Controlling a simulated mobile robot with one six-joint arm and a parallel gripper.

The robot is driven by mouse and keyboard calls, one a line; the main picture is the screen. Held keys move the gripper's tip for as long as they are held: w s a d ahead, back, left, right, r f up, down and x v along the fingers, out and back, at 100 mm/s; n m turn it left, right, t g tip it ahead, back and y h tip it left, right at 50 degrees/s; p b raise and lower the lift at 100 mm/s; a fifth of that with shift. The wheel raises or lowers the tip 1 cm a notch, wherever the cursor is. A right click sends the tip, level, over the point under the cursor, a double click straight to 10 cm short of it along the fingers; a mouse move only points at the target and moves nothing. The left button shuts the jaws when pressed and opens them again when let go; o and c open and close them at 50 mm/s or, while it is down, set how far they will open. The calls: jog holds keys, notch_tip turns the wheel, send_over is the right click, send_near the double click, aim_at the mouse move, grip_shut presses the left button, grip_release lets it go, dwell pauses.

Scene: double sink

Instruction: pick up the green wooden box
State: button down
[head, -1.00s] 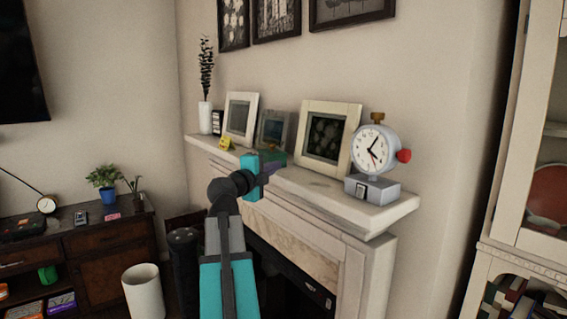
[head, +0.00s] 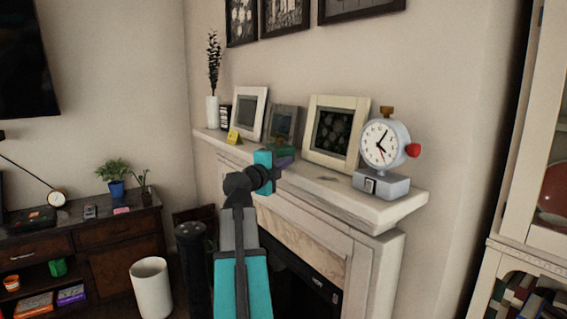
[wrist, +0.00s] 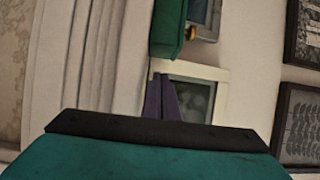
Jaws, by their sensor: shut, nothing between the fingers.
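The green wooden box (wrist: 168,28) is in the upper middle of the wrist view, with a small gold-coloured piece on its side. In the head view only a little of the green box (head: 286,149) shows on the mantel, mostly hidden behind my gripper. My gripper (head: 288,161) has purple fingers and is at the mantel's front edge, in front of the box. In the wrist view the fingers of my gripper (wrist: 162,90) are together and empty, just below the box in the picture. I cannot tell if they touch it.
The mantel (head: 330,187) also holds picture frames (head: 333,133), a white clock (head: 384,155) at the right end, a yellow item (head: 233,136) and a white vase (head: 212,112). A white bin (head: 151,286) stands on the floor at the left.

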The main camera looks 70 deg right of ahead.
aim_at(296, 164)
jog(key=d, duration=0.2)
jog(key=d+p, duration=0.1)
jog(key=d, duration=0.1)
jog(key=s+d, duration=0.1)
jog(key=d, duration=0.2)
jog(key=shift+d, duration=0.1)
jog(key=shift+p, duration=0.4)
jog(key=shift+r, duration=0.1)
